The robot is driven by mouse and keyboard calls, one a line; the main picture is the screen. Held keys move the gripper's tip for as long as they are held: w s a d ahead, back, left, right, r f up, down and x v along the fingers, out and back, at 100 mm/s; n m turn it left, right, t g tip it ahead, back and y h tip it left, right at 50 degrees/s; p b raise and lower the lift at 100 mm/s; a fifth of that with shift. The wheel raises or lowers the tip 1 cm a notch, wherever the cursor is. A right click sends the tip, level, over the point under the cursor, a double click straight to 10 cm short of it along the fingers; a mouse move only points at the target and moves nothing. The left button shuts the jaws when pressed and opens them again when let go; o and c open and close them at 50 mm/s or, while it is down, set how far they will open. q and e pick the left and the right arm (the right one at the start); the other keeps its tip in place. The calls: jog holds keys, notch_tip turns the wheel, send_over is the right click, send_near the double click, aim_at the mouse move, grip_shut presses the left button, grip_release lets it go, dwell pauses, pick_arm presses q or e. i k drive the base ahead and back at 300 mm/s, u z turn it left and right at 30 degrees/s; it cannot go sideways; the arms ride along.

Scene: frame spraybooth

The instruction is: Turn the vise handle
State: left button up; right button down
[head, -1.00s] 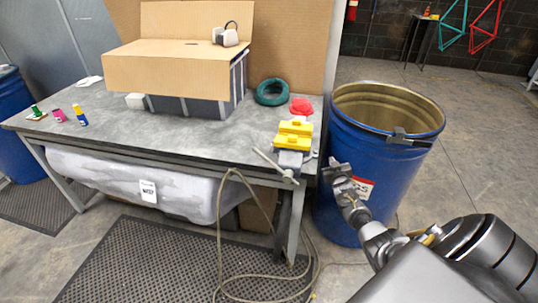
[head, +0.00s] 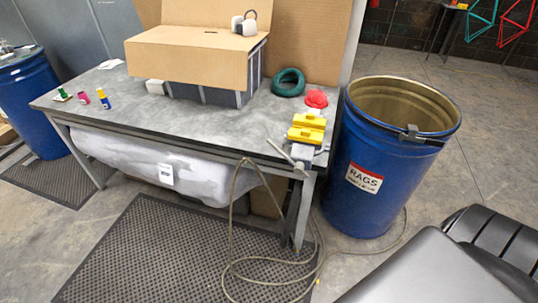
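The vise (head: 306,137) with yellow jaws is mounted at the front right corner of the grey workbench (head: 215,128). Its thin metal handle (head: 281,151) sticks out at the front, slanting up to the left. Nothing touches the handle. Neither gripper shows in the head view now. Only a dark part of my own body shows at the lower right.
A blue rag barrel (head: 390,155) stands right of the bench, close to the vise. A hose (head: 233,215) hangs from the bench and loops on the floor. A black mat (head: 180,250) lies in front. A cardboard-covered crate (head: 190,62), green coil (head: 288,82) and red item (head: 316,99) are on the bench.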

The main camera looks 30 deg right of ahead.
aim_at(298, 169)
jog(key=u, duration=0.55)
jog(key=k, duration=0.65)
jog(key=u, duration=0.65)
jog(key=i, duration=0.85)
jog(key=z, duration=0.4)
jog(key=i, duration=0.85)
jog(key=z, duration=1.25)
jog(key=i, duration=0.55)
jog(key=z, duration=0.5)
